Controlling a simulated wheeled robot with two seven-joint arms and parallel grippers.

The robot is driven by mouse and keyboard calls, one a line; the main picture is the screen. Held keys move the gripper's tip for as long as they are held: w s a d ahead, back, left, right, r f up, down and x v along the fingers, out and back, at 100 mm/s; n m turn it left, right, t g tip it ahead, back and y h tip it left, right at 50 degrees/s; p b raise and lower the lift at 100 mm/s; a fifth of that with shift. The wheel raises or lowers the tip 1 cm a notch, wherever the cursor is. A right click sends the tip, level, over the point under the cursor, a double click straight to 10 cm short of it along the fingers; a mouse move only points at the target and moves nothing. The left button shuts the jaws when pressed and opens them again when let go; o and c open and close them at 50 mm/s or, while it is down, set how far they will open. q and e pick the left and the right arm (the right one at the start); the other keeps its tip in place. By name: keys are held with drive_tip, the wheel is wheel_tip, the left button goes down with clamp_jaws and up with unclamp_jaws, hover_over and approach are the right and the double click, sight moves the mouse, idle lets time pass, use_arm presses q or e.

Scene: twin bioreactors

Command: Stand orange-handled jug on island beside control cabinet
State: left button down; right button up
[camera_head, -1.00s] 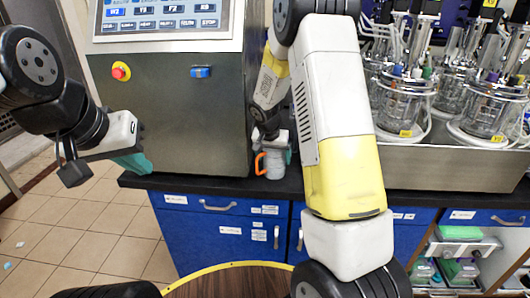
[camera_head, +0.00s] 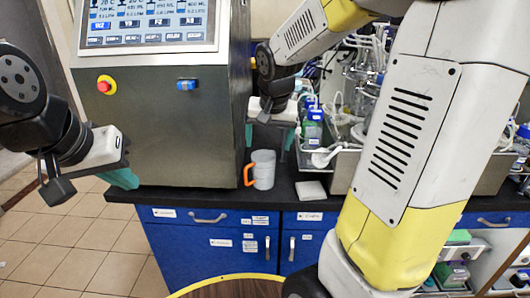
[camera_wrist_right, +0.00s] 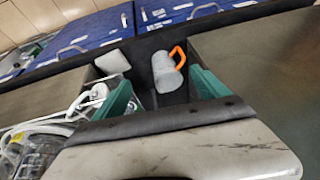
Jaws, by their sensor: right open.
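The grey-white jug (camera_head: 263,170) with an orange handle stands upright on the black island top (camera_head: 216,200), just right of the steel control cabinet (camera_head: 170,133). Its handle points left, toward the cabinet. My right gripper (camera_head: 270,137) is open and empty above and behind the jug, its teal fingers apart. In the right wrist view the jug (camera_wrist_right: 166,73) shows beyond and between the two spread fingers, clear of both. My left gripper (camera_head: 122,178) hangs left of the cabinet's front; its teal finger part shows, but its opening is hidden.
A small white square pad (camera_head: 311,190) lies right of the jug. Glass bioreactor vessels with tubing (camera_head: 365,95) stand in a steel tray further right. My right arm covers much of the right side. A round wooden top (camera_head: 245,288) with a yellow rim is at the bottom.

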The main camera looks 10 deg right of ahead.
drive_tip(key=s+a+r+n+t+y, duration=0.1)
drive_tip(key=s+r+n, duration=0.1)
drive_tip(key=s, duration=0.7)
drive_tip(key=s+a+r+n+y, duration=0.1)
drive_tip(key=s+r+n, duration=0.1)
drive_tip(key=s, duration=0.6)
drive_tip(key=shift+s+a+r+t, duration=0.25)
drive_tip(key=shift+s+r+t, duration=0.15)
drive_tip(key=shift+r, duration=0.2)
